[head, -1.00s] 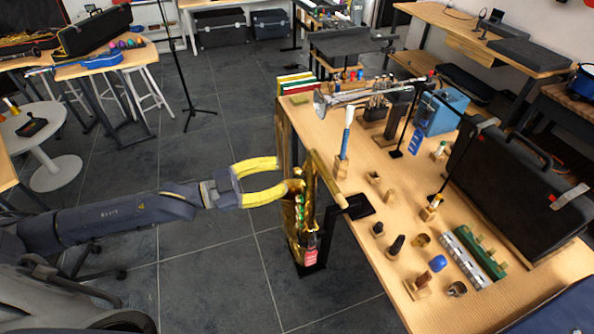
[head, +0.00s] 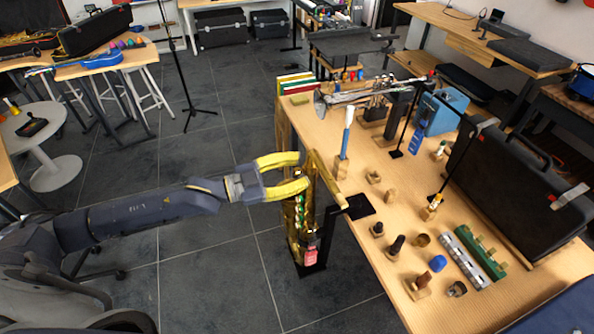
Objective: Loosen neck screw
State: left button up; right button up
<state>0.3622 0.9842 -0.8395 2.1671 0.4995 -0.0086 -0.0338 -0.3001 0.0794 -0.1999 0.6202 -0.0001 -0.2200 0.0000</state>
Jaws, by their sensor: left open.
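A gold saxophone (head: 298,238) stands upright on a dark stand beside the left edge of the wooden table, with a red tag (head: 310,256) low on its body. My left gripper (head: 303,172), with yellow fingers, is open at the top of the saxophone. Its fingers overlap the neck area in the picture; I cannot tell whether they touch it. The neck screw is too small to make out and is hidden near the fingers. My right gripper is not in view.
The wooden table (head: 345,240) holds a trumpet (head: 350,97), a blue-handled tool in a block (head: 347,135), corks, mouthpieces and a green rack (head: 475,250). A black case (head: 515,190) stands at the right. Open floor lies left of the saxophone.

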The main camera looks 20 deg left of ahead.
pick_arm(q)
grip_shut()
jog(key=shift+n, duration=0.8)
jog(key=shift+o, duration=0.7)
grip_release()
jog(key=v, duration=1.2)
